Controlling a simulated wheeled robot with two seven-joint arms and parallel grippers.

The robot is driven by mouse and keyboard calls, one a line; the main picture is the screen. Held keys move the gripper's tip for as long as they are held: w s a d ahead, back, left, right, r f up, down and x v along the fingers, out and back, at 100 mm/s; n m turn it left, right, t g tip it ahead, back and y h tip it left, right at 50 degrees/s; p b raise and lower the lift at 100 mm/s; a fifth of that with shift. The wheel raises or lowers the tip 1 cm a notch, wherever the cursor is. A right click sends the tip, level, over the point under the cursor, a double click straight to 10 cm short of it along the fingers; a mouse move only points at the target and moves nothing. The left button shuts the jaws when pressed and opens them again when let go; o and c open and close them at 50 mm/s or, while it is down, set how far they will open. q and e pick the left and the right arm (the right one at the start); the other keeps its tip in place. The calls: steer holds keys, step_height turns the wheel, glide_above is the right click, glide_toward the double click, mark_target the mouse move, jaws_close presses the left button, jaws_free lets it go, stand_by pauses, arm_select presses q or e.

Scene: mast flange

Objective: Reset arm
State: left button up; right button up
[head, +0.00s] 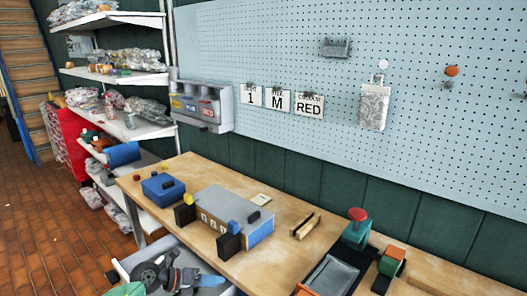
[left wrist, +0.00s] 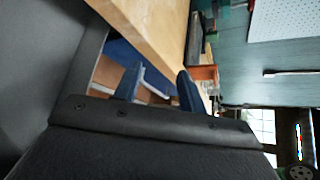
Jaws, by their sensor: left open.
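My left gripper (head: 208,281) is low at the bottom left of the head view, in front of the workbench (head: 285,212) and below its top. In the left wrist view its two dark blue fingers (left wrist: 157,90) stand apart with nothing between them. The wooden bench edge (left wrist: 150,25) shows beyond the fingers there. My right gripper is not in view.
On the bench are a blue box (head: 163,190), a grey box-like block (head: 222,212), a dark tray (head: 332,274) and a red-topped teal object (head: 357,228). Stocked shelves (head: 115,75) stand at left. A pegboard (head: 300,50) covers the back wall.

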arm_select(q)
step_height(320, 180, up, 9)
steer(key=s+d+n+t+y, duration=0.1)
steer(key=s+n+t, duration=0.2)
steer(key=n+t, duration=1.1)
steer(key=s+a+f+n+g+y, duration=0.3)
steer(key=s+a+f+n+y, duration=0.3)
steer(key=n, duration=0.4)
steer(key=s+a+f+n+g+y, duration=0.2)
steer(key=s+a+f+n+y, duration=0.3)
steer(key=n+y, duration=0.35)
steer(key=s+d+f+n+g+h, duration=0.2)
steer(key=s+f+g, duration=0.3)
steer(key=s, duration=0.5)
steer(key=s+d+f+n+g+h, duration=0.15)
steer(key=s+f+g, duration=0.3)
steer(key=s, duration=0.55)
steer(key=s+d+f+g, duration=0.1)
steer(key=f, duration=1)
steer(key=s+d+f, duration=0.2)
steer(key=f, duration=1)
steer(key=s+d+f+g, duration=0.1)
steer(key=d+f, duration=0.1)
steer(key=f, duration=1)
steer(key=shift+s+g, duration=0.25)
steer(key=shift+g, duration=0.1)
steer(key=shift+f, duration=0.1)
